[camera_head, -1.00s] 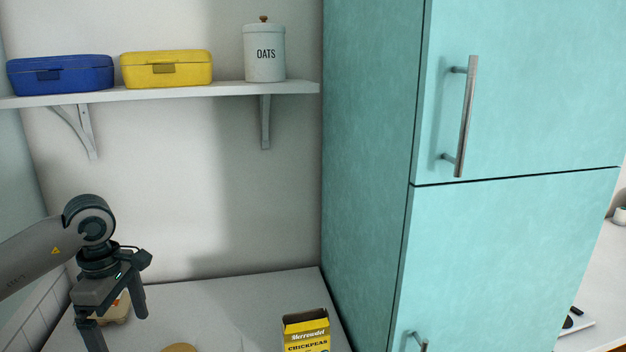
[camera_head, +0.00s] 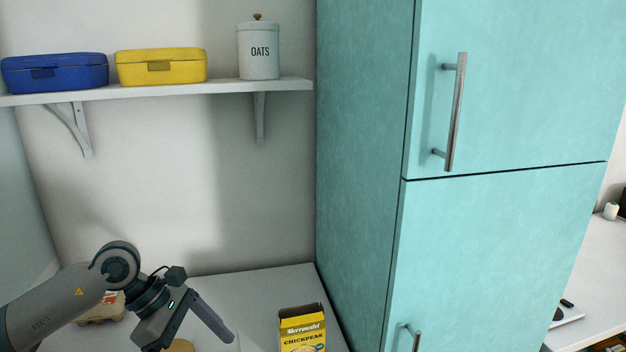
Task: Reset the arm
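My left arm comes in from the lower left, and its gripper (camera_head: 190,335) hangs over the counter, tilted down to the right. One finger shows clearly; the other is cut off or hidden, so its opening cannot be judged. I see nothing held in the visible part. My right arm and gripper are not in view.
A yellow chickpeas box (camera_head: 302,330) stands on the counter (camera_head: 255,285) right of my gripper. An egg carton (camera_head: 100,308) is partly behind my arm. A round tan item (camera_head: 180,346) lies below. The shelf (camera_head: 200,90) holds two lidded boxes and an oats canister (camera_head: 259,50). A teal fridge (camera_head: 365,180) stands right.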

